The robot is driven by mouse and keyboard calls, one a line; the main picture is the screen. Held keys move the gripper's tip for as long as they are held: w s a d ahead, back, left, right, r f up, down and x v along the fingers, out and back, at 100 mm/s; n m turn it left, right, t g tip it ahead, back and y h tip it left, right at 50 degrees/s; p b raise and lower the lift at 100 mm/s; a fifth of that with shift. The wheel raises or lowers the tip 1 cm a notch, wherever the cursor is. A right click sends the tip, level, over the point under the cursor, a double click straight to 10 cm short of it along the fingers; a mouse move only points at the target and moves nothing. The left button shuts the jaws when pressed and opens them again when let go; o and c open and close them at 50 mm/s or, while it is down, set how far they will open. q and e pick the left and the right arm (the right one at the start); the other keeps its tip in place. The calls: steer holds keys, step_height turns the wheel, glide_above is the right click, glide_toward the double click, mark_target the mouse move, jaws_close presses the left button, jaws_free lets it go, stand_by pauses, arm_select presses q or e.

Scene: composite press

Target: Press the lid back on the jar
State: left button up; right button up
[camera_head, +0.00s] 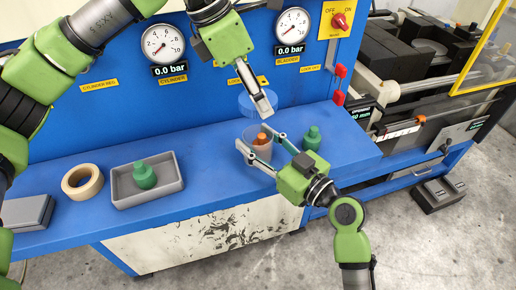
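A clear jar (252,131) stands on the blue bench, with an orange-brown piece (262,139) inside. My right gripper (261,141) reaches in from the front right. Its two fingers are spread with the jar between them, and a small gap seems to show on the jar's right side. A translucent blue lid (246,103) shows behind and above the jar, apart from its rim. My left gripper (264,104) points down, its fingertips overlapping the lid. I see its fingers from the side, so I cannot tell whether they grip the lid.
A dark green knobbed piece (312,138) stands right of the jar. A grey tray (172,188) with another green piece (144,174), a tape roll (82,182) and a grey box (27,213) are to the left. The blue gauge panel (215,75) rises behind. The bench's right end is clear.

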steer(key=c, duration=0.5)
arm_select(q)
steer(key=shift+f, duration=2.5)
arm_select(e)
steer(key=shift+o, duration=0.2)
arm_select(q)
steer(key=shift+f, duration=0.85)
steer(key=shift+f, duration=0.6)
steer(key=o, duration=0.8)
steer(key=shift+c, duration=0.2)
